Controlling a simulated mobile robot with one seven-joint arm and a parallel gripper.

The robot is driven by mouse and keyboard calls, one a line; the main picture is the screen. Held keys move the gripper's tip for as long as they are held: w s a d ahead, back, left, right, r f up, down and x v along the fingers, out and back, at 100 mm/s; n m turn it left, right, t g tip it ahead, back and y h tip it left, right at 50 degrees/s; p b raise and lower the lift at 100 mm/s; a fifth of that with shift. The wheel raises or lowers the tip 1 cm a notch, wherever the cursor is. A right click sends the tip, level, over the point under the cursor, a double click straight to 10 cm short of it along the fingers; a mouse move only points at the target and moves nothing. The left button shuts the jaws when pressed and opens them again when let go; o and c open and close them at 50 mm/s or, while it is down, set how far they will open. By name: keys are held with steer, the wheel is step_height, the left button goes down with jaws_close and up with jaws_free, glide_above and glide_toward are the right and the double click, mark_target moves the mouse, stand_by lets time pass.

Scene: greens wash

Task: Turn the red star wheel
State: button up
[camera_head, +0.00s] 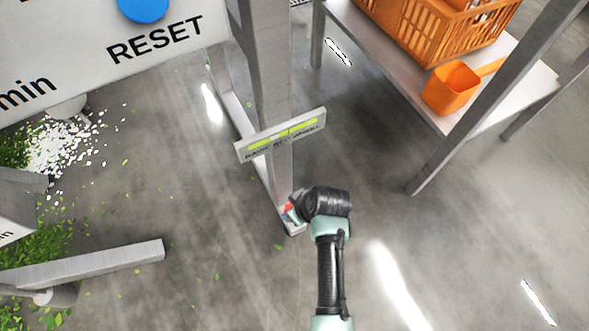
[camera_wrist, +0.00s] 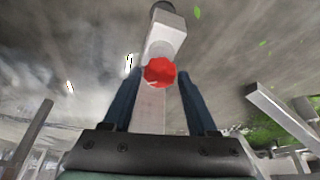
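The red star wheel (camera_wrist: 160,72) shows in the wrist view, on a grey post with a pale block behind it. In the head view only a small red part (camera_head: 288,207) shows low by the post, beside my dark wrist. My gripper (camera_wrist: 159,76) is open, with one dark blue finger on each side of the wheel in the wrist view. A narrow gap seems to show on both sides. I cannot tell whether the tips reach past the wheel's rim. In the head view the fingers are mostly hidden by my wrist.
A sign plate (camera_head: 281,135) with a yellow-green strip is on the post (camera_head: 265,80) above my wrist. A white RESET panel (camera_head: 110,45) is at upper left. A table with an orange crate (camera_head: 430,30) and orange scoop (camera_head: 452,88) stands at upper right. Green scraps litter the floor at left.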

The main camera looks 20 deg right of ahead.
jaws_close()
steer(key=shift+a+r+m+p, duration=0.15)
steer(key=shift+m+p, duration=0.15)
steer(key=shift+p, duration=0.3)
steer(key=shift+p, duration=0.4)
steer(key=m+h+p, duration=0.1)
steer(key=m+p, duration=0.1)
steer(key=shift+r+m+p, duration=0.1)
steer(key=shift+m+p, duration=0.2)
steer(key=shift+p, duration=0.05)
steer(key=shift+a+f+m+h+p, duration=0.1)
steer(key=shift+m+h+p, duration=0.4)
steer(key=shift+m+p, duration=0.45)
steer(key=shift+a+f+m+h+p, duration=0.1)
steer(key=shift+m+h+p, duration=0.4)
steer(key=shift+m, duration=0.75)
